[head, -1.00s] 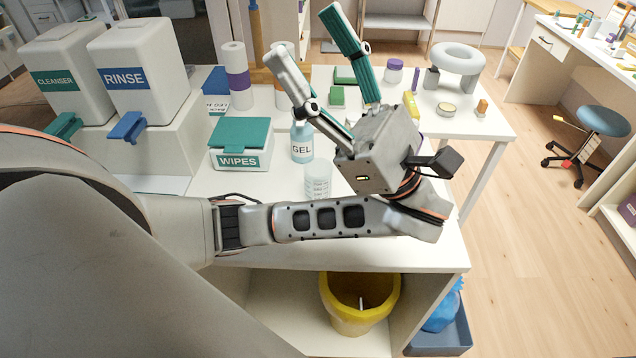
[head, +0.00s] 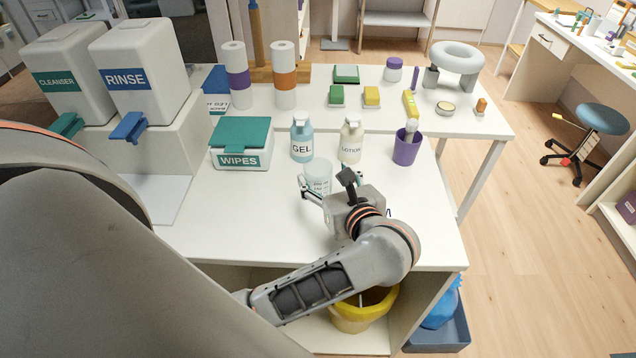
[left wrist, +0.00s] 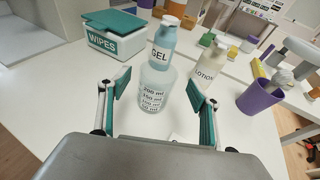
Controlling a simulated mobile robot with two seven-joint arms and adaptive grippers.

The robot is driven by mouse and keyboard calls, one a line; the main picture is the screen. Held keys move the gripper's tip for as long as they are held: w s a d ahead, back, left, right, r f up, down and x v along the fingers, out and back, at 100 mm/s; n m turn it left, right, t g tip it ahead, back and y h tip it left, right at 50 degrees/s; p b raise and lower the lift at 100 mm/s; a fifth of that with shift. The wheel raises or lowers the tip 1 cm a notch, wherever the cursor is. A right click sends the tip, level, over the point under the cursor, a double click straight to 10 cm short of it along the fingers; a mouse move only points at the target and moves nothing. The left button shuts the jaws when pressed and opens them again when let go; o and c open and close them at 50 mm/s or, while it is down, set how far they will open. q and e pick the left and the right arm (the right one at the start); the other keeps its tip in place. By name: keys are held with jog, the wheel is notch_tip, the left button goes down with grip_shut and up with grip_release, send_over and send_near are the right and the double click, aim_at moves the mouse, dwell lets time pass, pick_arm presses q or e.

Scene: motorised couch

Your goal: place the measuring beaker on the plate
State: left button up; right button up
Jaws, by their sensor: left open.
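The measuring beaker (head: 318,172) is a clear, frosted cup with volume marks. It stands upright on the white table in front of the gel bottle. My left gripper (head: 324,192) is low over the table, right at the beaker in the head view. In the left wrist view the open green-padded fingers (left wrist: 155,95) stand to either side of the beaker (left wrist: 153,88), which is between or just beyond their tips; contact cannot be told. A flat white plate (head: 163,205) lies in front of the rinse dispenser, partly hidden by my arm. My right gripper is not in view.
The gel bottle (head: 302,140) stands close behind the beaker, with the lotion bottle (head: 351,140) and purple cup (head: 406,150) to the right. The wipes box (head: 241,148) is at the left. A yellow bin (head: 350,322) stands below. The table right of my gripper is clear.

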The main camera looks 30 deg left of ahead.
aim_at(314, 162)
pick_arm(q)
jog(key=shift+p+x, duration=0.3)
jog(key=shift+x, duration=2.15)
jog(key=shift+s, duration=0.15)
jog(key=c, duration=1.3)
jog(key=shift+c, duration=0.2)
jog(key=shift+r, duration=0.1)
